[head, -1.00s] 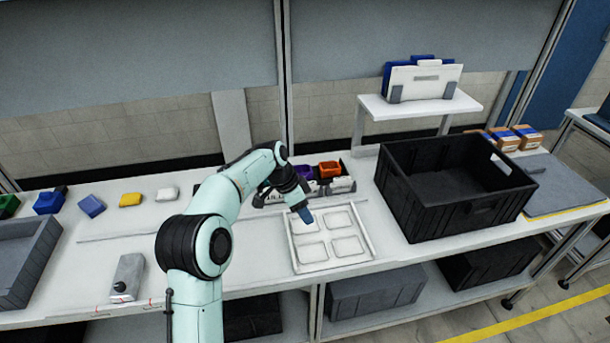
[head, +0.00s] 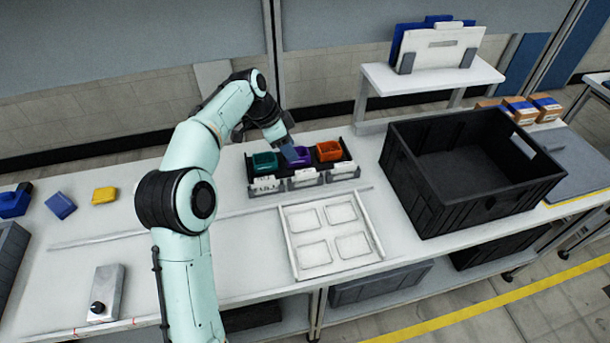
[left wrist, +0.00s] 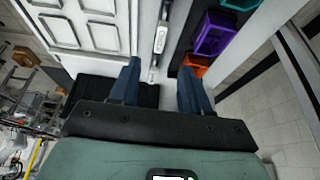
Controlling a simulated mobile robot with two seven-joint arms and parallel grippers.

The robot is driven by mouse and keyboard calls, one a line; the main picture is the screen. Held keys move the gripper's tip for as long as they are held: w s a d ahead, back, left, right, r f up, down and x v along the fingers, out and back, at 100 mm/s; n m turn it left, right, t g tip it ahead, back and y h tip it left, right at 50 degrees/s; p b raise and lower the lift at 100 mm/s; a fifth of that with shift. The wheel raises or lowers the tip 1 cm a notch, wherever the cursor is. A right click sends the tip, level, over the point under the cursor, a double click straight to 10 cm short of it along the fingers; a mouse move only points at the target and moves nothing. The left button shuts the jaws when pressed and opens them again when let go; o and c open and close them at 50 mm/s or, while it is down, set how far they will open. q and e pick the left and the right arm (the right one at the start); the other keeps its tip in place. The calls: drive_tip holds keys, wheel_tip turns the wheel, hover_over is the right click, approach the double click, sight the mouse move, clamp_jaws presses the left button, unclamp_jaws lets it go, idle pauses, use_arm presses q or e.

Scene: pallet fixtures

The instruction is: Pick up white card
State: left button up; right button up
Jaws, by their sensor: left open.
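White cards stand in grey holders along the front of a bin rack; the left one (head: 265,184), middle one (head: 304,175) and right one (head: 344,167) show in the head view. A larger white panel (head: 440,49) stands upright in a holder on the raised shelf. I cannot tell which is meant by the white card. My left gripper (head: 292,154) is open over the rack, by the purple bin (head: 302,157). In the left wrist view, its two blue fingers (left wrist: 160,88) are apart with nothing gripped between them. My right gripper is not in view.
Teal (head: 264,162) and orange (head: 328,151) bins flank the purple one. A white tray (head: 290,245) with recesses lies in front. A large black crate (head: 470,200) stands to the right. Blue and yellow blocks (head: 105,195) lie at left.

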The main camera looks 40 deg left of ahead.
sight(305, 171)
use_arm(q)
drive_tip(key=x, duration=1)
drive_tip(key=shift+s, duration=0.1)
clamp_jaws()
